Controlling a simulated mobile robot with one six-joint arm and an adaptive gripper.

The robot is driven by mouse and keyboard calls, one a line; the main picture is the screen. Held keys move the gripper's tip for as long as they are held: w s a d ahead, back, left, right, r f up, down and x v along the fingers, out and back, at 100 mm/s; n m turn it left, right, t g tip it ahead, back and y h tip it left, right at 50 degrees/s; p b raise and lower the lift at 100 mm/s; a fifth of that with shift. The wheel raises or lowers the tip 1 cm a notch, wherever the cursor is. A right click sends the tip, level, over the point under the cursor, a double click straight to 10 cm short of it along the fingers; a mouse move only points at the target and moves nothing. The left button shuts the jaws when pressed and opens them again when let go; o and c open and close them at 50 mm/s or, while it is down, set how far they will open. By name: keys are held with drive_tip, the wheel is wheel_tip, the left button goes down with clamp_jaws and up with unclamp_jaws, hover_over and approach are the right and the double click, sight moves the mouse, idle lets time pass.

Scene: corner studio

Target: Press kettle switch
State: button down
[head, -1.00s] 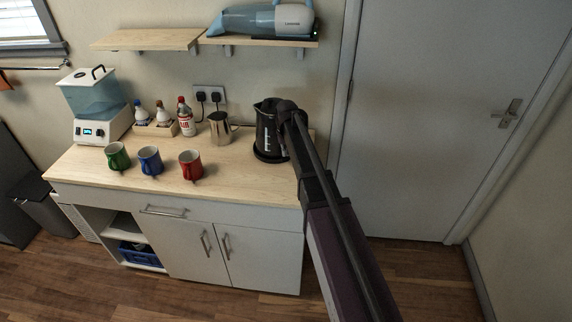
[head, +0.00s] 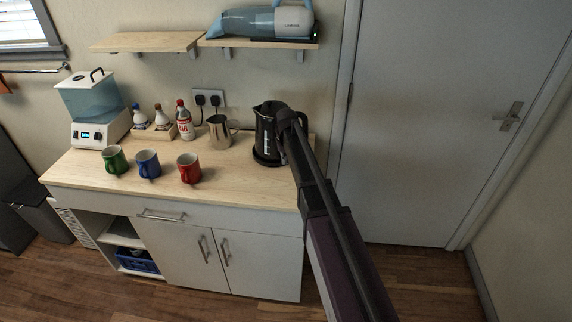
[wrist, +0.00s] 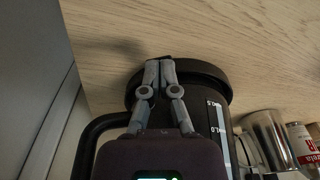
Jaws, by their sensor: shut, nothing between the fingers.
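The black kettle (head: 266,131) stands upright on its base at the right end of the wooden counter (head: 85,176). In the head view my arm's end covers its right side and hides my fingers. In the wrist view the kettle (wrist: 207,112) appears upside down, with its base (wrist: 207,76) above and its handle (wrist: 88,137) at the left. My gripper (wrist: 160,65) is shut and empty, its fingertips together at the base's rim. A small dark tab (wrist: 168,58), perhaps the switch, shows by the tips. I cannot tell whether they touch it.
A metal jug (head: 220,133) stands left of the kettle, with a red-labelled bottle (head: 184,123) beyond it. Green, blue and red mugs (head: 189,170) line the counter's front. A closed door (head: 425,120) is to the right.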

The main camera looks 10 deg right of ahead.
drive_tip(key=shift+f+b, duration=0.45)
drive_tip(key=shift+f, duration=0.2)
drive_tip(key=shift+r, duration=0.1)
drive_tip(key=shift+s+r+p, duration=0.3)
drive_tip(key=shift+s+p, duration=0.05)
drive_tip(key=shift+s, duration=0.45)
drive_tip(key=shift+s+r+p, duration=0.25)
drive_tip(key=shift+s+p, duration=0.05)
drive_tip(key=shift+s, duration=0.45)
drive_tip(key=s+g, duration=0.1)
drive_tip(key=s, duration=2.5)
drive_tip(key=shift+s+d, duration=0.2)
drive_tip(key=shift+s, duration=0.05)
